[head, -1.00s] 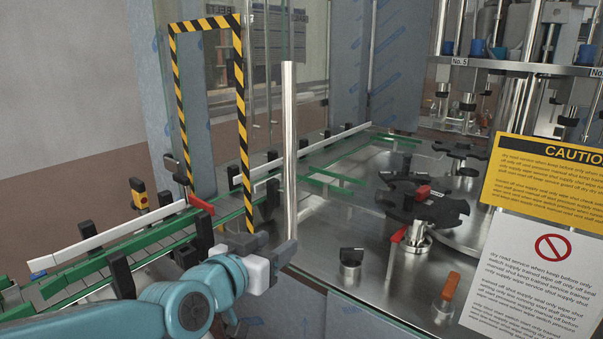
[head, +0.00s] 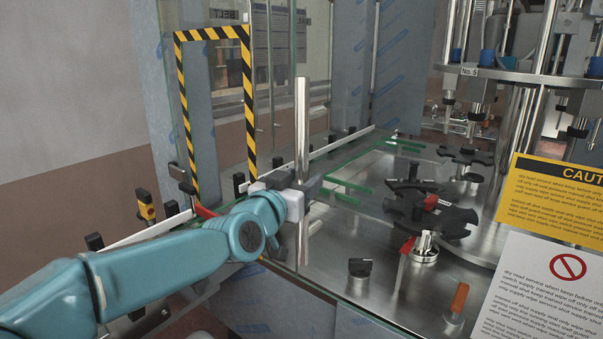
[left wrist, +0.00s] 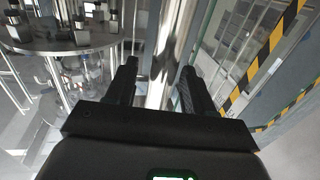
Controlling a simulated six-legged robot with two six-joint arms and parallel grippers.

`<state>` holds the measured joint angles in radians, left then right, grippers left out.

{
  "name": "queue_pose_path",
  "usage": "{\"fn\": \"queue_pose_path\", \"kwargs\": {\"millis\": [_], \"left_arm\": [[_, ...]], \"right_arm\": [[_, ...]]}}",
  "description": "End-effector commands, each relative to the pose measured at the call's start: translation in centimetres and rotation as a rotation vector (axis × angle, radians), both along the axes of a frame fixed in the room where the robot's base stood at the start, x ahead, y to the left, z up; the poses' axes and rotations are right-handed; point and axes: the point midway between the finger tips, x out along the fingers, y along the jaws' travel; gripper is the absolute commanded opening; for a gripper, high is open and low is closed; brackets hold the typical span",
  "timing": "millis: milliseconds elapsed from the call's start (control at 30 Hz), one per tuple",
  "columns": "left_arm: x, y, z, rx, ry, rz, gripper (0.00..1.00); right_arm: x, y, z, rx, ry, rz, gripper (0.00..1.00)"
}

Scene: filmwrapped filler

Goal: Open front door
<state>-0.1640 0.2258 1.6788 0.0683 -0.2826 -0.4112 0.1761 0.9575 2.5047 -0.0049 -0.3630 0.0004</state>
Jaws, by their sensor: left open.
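The front door is clear glass, and its edges are hard to make out. A vertical shiny metal bar handle (head: 301,125) stands at the front of the machine. My left gripper (head: 306,188) is at the lower part of this bar. In the left wrist view, my left gripper's two dark fingers (left wrist: 158,72) are open, one on each side of the bar (left wrist: 167,45). I cannot tell whether they touch it. In the head view, the gripper hides part of the bar. My right gripper is not in view.
A yellow caution sign (head: 552,195) and a white notice (head: 540,285) are at the right. A black-and-yellow striped frame (head: 249,100) stands left of the bar. A conveyor guide rail (head: 150,228) runs behind my left arm. Dark star wheels (head: 430,205) sit inside the machine.

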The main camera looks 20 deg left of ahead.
Motion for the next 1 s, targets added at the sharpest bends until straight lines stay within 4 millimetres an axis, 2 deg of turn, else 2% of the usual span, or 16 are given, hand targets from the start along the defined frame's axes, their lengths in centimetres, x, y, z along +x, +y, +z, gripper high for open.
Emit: {"fn": "queue_pose_path", "kwargs": {"millis": [133, 433, 600, 1000], "left_arm": [[1.21, 0.0, 0.02, -0.001, 0.001, 0.001, 0.53], [1.43, 0.18, -0.07, -0.001, 0.001, 0.002, 0.53], [1.41, 0.16, -0.07, -0.001, 0.001, 0.002, 0.0], [1.26, -0.2, -0.01, 0.0, 0.002, 0.006, 0.0]], "right_arm": [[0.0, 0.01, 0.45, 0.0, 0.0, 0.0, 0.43], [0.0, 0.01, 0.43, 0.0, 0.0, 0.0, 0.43], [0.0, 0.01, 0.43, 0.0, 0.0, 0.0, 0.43], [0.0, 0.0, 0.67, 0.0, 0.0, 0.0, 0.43]]}}
